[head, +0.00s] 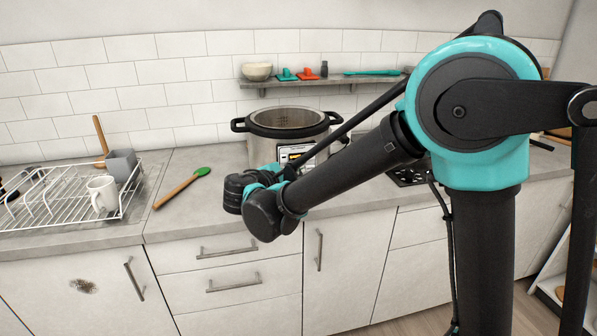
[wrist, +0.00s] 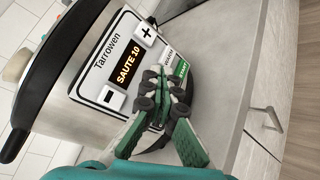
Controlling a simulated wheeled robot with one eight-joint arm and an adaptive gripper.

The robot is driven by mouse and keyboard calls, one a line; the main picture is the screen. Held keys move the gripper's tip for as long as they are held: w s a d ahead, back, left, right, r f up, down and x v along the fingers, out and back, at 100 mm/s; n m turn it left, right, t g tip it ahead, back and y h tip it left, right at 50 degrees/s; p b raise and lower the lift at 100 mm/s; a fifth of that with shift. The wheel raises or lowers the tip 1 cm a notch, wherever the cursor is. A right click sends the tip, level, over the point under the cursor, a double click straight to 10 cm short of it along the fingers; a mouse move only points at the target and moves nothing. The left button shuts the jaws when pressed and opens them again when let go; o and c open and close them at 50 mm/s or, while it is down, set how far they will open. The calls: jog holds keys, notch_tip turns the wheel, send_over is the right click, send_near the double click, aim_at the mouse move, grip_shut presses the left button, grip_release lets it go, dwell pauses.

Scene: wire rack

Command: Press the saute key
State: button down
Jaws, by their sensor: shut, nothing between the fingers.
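A silver multicooker (head: 325,155) with black rim and handles stands on the counter; its front panel (wrist: 93,70) fills the upper middle of the wrist view. The lit display (wrist: 128,68) reads "SAUTE 10". A plus key (wrist: 146,32), a minus key (wrist: 111,96), a white key (wrist: 168,57) with small lettering and a green start key (wrist: 182,69) show around it. My gripper (wrist: 158,86) is shut and empty, its tips in front of the panel's lower part, covering whatever lies behind. I cannot tell whether they touch. No separate saute key is clearly visible.
A white dish rack (head: 60,200) with a mug (head: 102,193) stands at left. A green-ended wooden spoon (head: 180,188) lies on the counter left of the cooker. A wall shelf (head: 310,83) holds a bowl and utensils above. Cabinets stand below the counter.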

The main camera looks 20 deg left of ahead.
dwell(0.4)
jog(key=shift+s+d, duration=0.2)
jog(key=shift+s, duration=0.15)
jog(key=s+d, duration=0.3)
jog(key=s, duration=0.2)
dwell(0.6)
jog(key=shift+d, duration=0.15)
dwell(0.5)
